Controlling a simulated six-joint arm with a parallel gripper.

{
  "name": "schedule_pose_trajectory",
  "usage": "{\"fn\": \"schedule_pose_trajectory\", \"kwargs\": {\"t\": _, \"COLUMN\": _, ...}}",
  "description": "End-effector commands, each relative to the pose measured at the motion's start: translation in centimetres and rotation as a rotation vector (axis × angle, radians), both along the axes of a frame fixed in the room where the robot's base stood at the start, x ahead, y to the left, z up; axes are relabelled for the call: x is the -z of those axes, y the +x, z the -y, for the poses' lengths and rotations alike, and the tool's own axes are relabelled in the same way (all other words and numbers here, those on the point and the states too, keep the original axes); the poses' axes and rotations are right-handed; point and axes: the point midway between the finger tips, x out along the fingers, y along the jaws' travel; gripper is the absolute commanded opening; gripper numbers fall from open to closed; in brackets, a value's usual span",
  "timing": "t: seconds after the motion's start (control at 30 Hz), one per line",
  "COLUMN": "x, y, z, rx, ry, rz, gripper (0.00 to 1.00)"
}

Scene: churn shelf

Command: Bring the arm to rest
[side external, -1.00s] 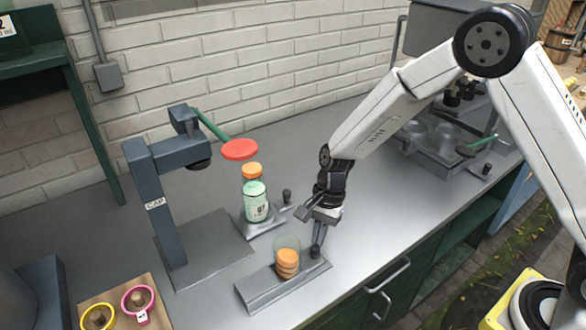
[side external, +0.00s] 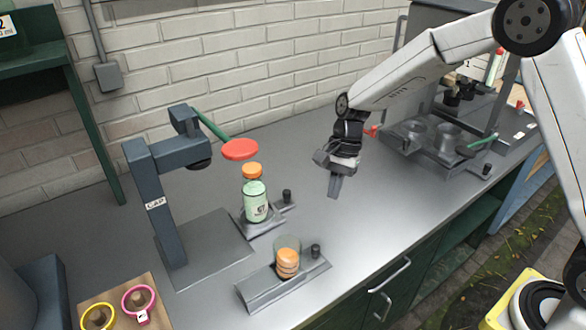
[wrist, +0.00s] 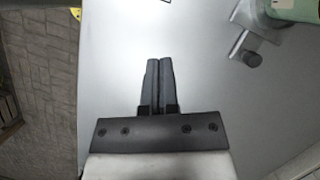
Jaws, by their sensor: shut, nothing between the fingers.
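My gripper (side external: 335,187) hangs above the grey metal bench top (side external: 370,225), fingers pointing down. Its two fingers lie together with nothing between them, and the closed fingers also show in the wrist view (wrist: 161,64). In the side external view it is to the right of a green-labelled bottle with an orange cap (side external: 255,198) and clear of it. My arm comes in from the upper right.
A clear cup with orange discs (side external: 287,258) sits in a tray (side external: 255,291). A two-cup station (side external: 440,140) stands at the right back. Open bench surrounds my gripper.

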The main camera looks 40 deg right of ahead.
Motion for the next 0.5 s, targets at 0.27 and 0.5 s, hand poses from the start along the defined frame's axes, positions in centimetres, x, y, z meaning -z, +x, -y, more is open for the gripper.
{"fn": "schedule_pose_trajectory", "kwargs": {"t": 0.27, "x": -1.5, "y": 0.3, "z": 0.5, "rx": 0.001, "ry": -0.001, "rz": 0.000, "gripper": 0.00}}
{"fn": "schedule_pose_trajectory", "kwargs": {"t": 0.5, "x": -1.6, "y": 0.1, "z": 0.7, "rx": -0.011, "ry": -0.004, "rz": 0.007, "gripper": 0.00}}
